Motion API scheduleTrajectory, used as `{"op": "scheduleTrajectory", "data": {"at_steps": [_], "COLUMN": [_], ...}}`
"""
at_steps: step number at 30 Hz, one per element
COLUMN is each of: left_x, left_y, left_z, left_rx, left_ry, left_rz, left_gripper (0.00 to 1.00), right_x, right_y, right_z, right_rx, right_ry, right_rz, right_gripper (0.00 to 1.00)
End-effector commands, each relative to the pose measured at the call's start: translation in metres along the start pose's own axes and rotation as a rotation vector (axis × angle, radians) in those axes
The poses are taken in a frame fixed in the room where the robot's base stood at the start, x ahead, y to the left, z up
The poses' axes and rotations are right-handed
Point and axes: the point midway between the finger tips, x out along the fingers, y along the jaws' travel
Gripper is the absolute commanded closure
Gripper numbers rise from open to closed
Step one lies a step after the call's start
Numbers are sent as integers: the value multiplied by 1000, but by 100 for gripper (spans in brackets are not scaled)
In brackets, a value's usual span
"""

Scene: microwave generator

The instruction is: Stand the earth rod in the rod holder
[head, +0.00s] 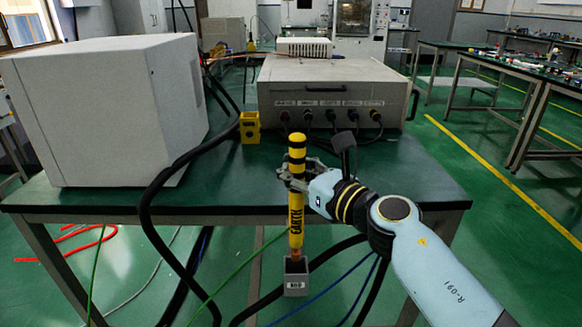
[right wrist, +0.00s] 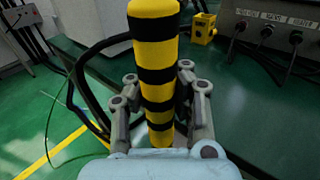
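The earth rod (head: 296,205) is yellow with black bands and the word EARTH, and has a copper-coloured lower end. It stands upright in the head view. My right gripper (head: 292,180) is shut around its banded upper part. The right wrist view shows the rod (right wrist: 155,75) between both fingers of the gripper (right wrist: 157,100). The rod holder (head: 296,284) is a small grey box marked ROD at the table's front. The rod's lower end meets the holder's open top; how deep it sits is hidden. My left gripper is not in view.
A large white cabinet (head: 105,110) stands on the left of the green table (head: 410,185). A grey generator box (head: 335,88) with several plugged cables is at the back. A yellow block (head: 250,127) stands beside it. Black, green and blue cables hang around the holder.

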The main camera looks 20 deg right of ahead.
Motion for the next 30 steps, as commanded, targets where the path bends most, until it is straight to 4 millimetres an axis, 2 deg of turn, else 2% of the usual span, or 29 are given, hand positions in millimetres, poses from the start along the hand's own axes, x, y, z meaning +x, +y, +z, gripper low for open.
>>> {"op": "scheduleTrajectory", "data": {"at_steps": [1, 21, 30], "left_x": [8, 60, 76], "left_y": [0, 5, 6], "left_z": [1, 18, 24], "left_rx": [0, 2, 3], "left_ry": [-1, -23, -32], "left_rz": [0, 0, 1], "left_gripper": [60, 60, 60], "right_x": [0, 3, 3], "right_y": [0, 0, 0], "right_z": [-8, -67, -85], "right_rx": [1, 1, 0], "right_ry": [0, 0, -1], "right_rz": [0, 0, 0], "right_gripper": [100, 100, 100]}}
